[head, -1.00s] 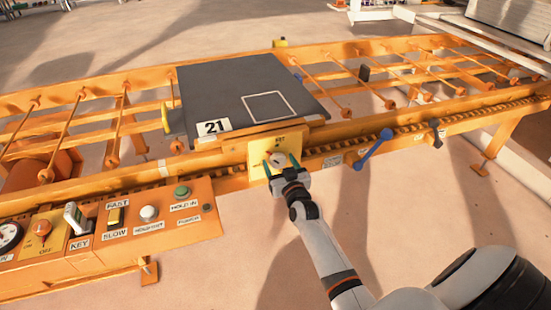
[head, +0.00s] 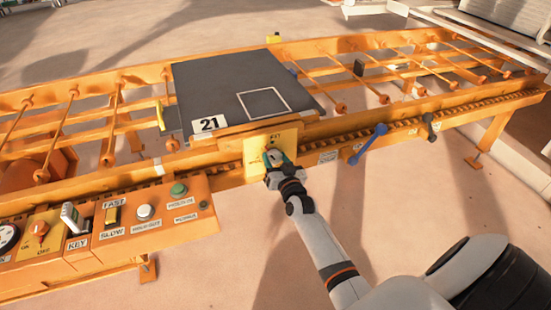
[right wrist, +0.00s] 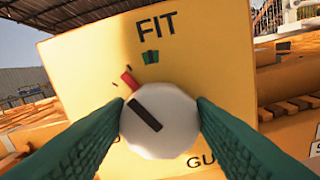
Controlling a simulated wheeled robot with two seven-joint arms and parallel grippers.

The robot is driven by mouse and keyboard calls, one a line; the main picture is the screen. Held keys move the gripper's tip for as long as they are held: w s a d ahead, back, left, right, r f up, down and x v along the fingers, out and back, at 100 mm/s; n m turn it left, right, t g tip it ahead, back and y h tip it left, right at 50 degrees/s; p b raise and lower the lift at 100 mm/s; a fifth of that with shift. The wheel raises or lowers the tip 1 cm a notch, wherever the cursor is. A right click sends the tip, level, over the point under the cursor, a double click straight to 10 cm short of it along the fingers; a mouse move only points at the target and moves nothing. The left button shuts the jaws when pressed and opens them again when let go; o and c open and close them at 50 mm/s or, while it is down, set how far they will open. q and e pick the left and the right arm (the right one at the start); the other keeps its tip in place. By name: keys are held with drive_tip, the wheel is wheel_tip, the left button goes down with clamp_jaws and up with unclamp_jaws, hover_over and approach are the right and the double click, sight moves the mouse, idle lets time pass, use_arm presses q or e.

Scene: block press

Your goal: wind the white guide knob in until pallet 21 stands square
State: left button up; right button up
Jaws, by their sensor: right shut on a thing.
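Pallet 21 (head: 225,85) is a dark grey slab with a white number plate. It lies on the orange roller conveyor; I cannot tell exactly how square it sits. The white guide knob (right wrist: 160,122) stands on a yellow plate (right wrist: 215,60) marked FIT, at the conveyor's front edge. Its black bar slants toward the upper left, near a red mark (right wrist: 130,81). A green mark (right wrist: 151,57) sits under FIT. My right gripper (head: 272,160) is shut on the knob, with a green finger on either side in the right wrist view. My left gripper is not in view.
An orange control panel (head: 130,238) with a key, switches and buttons stands at the front left. A blue lever (head: 368,143) and a dark lever (head: 430,126) stick out from the front rail, right of my right gripper. The floor in front is clear.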

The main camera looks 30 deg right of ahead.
drive_tip(key=o, duration=1)
drive_tip(key=shift+c, duration=0.2)
